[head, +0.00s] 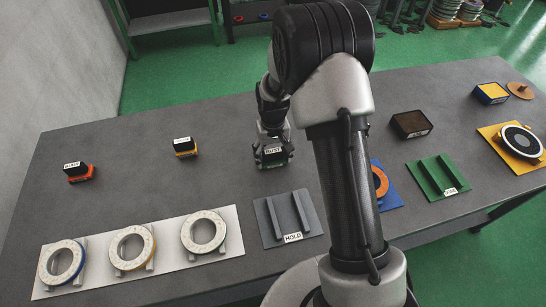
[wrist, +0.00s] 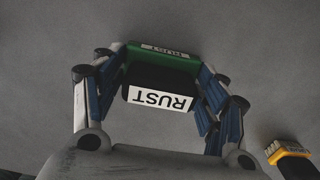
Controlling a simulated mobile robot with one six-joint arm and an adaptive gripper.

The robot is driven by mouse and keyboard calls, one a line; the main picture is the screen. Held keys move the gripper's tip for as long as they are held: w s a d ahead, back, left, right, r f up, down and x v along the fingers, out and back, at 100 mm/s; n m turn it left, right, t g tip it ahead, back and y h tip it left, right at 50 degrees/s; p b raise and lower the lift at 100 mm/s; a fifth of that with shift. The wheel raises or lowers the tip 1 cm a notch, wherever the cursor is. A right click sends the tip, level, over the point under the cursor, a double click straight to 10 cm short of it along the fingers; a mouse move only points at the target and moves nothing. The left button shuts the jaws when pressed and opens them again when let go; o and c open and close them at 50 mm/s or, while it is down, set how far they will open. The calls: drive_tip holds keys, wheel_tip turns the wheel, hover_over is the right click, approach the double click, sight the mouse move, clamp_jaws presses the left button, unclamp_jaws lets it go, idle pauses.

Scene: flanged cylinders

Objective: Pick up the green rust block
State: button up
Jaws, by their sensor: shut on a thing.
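The green rust block (head: 272,158) has a dark top part, a green base and a white label reading RUST. It is at the middle of the grey table. In the wrist view the block (wrist: 163,80) sits between both fingers, its label upside down. My gripper (head: 272,145) is above the block in the head view, with the arm reaching down to it. In the wrist view my gripper (wrist: 160,82) is shut on the block, one finger against each side. I cannot tell whether the block touches the table.
A red-based block (head: 80,172) and a yellow-based block (head: 185,148) stand to the left. A white board (head: 180,275) with three rings, a grey HOLD fixture (head: 290,218) and a green fixture (head: 438,178) lie along the front. A brown-topped box (head: 411,124) stands to the right.

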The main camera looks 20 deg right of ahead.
sight(273, 151)
wheel_tip(273, 151, up, 20)
drive_tip(key=p, duration=0.5)
idle(0.3)
drive_tip(key=o, duration=0.5)
drive_tip(key=c, duration=0.3)
drive_tip(key=shift+c, duration=0.2)
